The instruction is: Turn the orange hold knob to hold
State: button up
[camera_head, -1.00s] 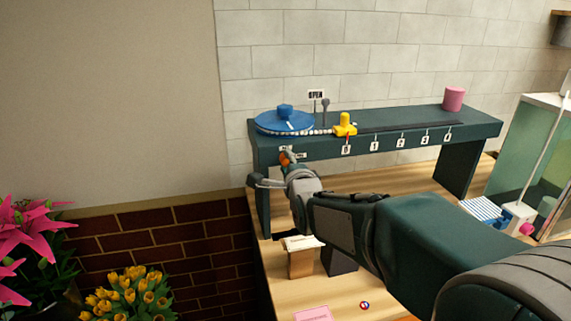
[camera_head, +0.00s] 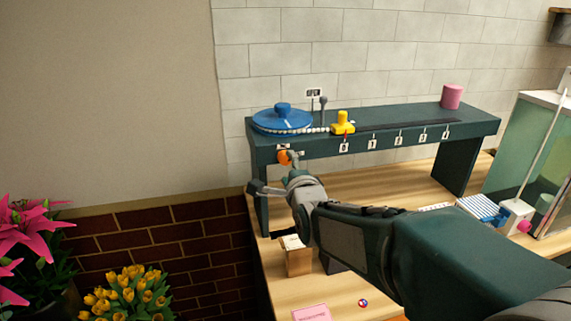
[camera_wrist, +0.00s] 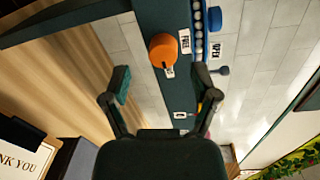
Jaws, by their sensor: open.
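The orange hold knob (camera_head: 284,157) sits on the front face of the dark green bench shelf, below the blue disc. In the wrist view the knob (camera_wrist: 163,50) is ahead of my gripper (camera_wrist: 164,85), between the lines of its two spread fingers and apart from them. A white tag reading FREE (camera_wrist: 185,41) is beside the knob. Another small tag (camera_wrist: 169,72) lies by its pointer, partly covered and unreadable. In the head view my gripper (camera_head: 274,184) is open and empty, just below and in front of the knob.
The shelf (camera_head: 365,141) carries a blue disc (camera_head: 282,123), a yellow slider (camera_head: 343,123) above numbered tags, and a pink cylinder (camera_head: 452,97). Below, a wooden block (camera_head: 297,260) stands on the table. A glass case (camera_head: 522,150) stands at right.

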jog(key=v, duration=0.9)
jog(key=shift+d, duration=0.15)
jog(key=shift+f, duration=0.1)
jog(key=s+d+f+n+g+h, duration=0.1)
jog(key=s+d+f+n+g, duration=0.2)
jog(key=s, duration=0.4)
jog(key=s+d+f+n+g+h, duration=0.2)
jog(key=s+d+n+g, duration=0.2)
jog(key=s+d+n, duration=0.2)
jog(key=s+d+f+n+g+h, duration=0.1)
jog(key=s+d+f+n+g, duration=0.2)
jog(key=s+n, duration=0.4)
jog(key=shift+s+d+f+n+g+h, duration=0.4)
jog(key=shift+s+d+g, duration=0.1)
jog(key=shift+s+d, duration=0.35)
jog(key=shift+a, duration=0.1)
